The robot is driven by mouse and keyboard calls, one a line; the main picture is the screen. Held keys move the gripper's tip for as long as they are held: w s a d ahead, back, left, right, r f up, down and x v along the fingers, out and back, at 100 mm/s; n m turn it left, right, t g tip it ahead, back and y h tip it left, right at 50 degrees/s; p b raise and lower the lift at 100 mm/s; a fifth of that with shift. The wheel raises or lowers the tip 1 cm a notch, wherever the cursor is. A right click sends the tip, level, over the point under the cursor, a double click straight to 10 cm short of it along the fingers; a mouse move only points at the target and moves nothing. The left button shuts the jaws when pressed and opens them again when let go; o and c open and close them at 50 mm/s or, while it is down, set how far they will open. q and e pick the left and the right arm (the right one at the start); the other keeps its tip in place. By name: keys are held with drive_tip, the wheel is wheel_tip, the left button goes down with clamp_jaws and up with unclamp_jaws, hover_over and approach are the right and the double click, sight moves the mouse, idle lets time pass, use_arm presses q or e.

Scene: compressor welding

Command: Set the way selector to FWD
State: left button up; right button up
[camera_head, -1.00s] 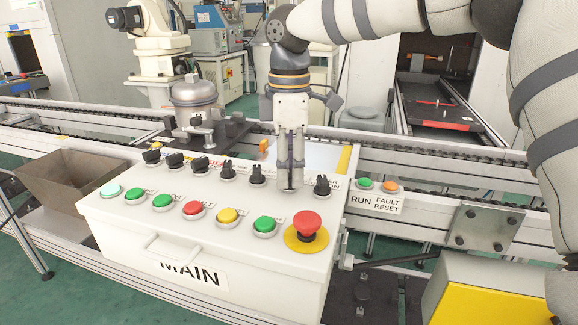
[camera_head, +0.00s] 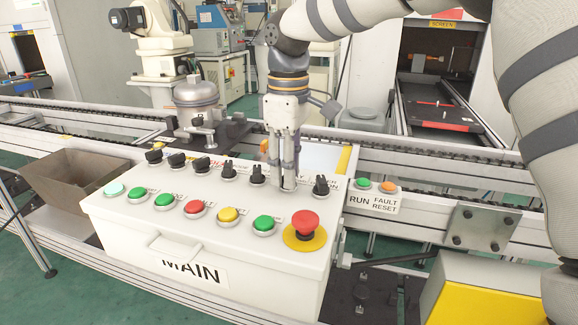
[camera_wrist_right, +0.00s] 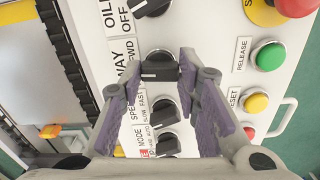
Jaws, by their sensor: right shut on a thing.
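The way selector (camera_wrist_right: 160,68) is a black rotary knob on the white panel. Its label (camera_wrist_right: 126,58) reads WAY and FWD in the wrist view. My right gripper (camera_wrist_right: 161,70) is shut on this knob, with one finger on each side. A pale mark shows on the knob's label side, but its exact setting is hard to tell. In the head view, my right gripper (camera_head: 288,184) points down onto the panel between two black selectors and mostly hides the way selector. My left gripper is in neither view.
The oil selector (camera_head: 321,186) stands close on the right, and the speed selector (camera_head: 257,175) on the left. A red emergency stop (camera_head: 305,221) and several coloured buttons (camera_head: 228,215) line the panel (camera_head: 130,228) in front. A conveyor (camera_head: 440,150) runs behind.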

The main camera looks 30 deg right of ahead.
drive_tip(key=shift+m, duration=1.5)
drive_tip(key=shift+f, duration=0.1)
drive_tip(key=o, duration=1.2)
drive_tip(key=shift+c, duration=0.2)
wheel_tip(320, 180, up, 12)
